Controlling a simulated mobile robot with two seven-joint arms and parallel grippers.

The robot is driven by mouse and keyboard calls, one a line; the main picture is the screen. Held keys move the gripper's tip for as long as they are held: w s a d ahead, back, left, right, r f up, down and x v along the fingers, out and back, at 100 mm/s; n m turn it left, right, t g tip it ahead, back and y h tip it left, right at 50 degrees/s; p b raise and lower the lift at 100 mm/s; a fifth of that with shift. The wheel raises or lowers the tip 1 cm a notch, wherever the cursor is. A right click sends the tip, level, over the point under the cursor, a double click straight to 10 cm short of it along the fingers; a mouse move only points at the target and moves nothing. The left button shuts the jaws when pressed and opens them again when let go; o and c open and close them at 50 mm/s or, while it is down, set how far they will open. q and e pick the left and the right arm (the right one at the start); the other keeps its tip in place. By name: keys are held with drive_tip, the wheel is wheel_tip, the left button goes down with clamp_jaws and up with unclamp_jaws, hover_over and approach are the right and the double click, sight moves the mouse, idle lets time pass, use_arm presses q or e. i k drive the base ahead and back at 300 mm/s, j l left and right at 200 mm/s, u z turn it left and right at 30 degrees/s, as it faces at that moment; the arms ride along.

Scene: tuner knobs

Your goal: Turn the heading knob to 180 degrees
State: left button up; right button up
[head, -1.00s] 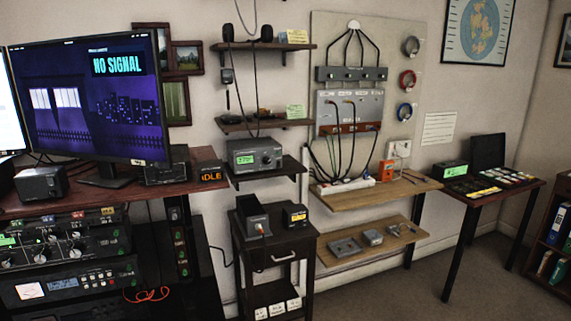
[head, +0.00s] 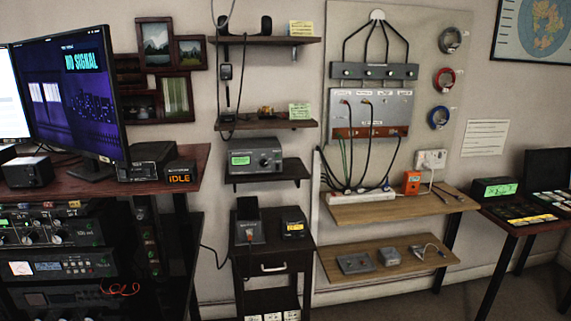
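A grey box (head: 240,162) with a lit green display (head: 240,160) and a round knob (head: 265,160) on its front sits on a small dark wall shelf near the middle of the head view. Its label is too small to read, so I cannot tell whether this is the heading knob or what it is set to. A rack unit (head: 40,228) at the lower left also carries several knobs, with labels too small to read. Neither of my grippers is in view.
A dark cabinet (head: 272,252) with two small devices on top stands below the grey box. A desk (head: 190,185) with a monitor (head: 65,95) and an IDLE display (head: 181,174) is at left. Wooden shelves (head: 395,208) are at right. Some floor shows at lower right.

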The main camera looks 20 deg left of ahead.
sight(263, 163)
drive_tip(key=i, duration=1.25)
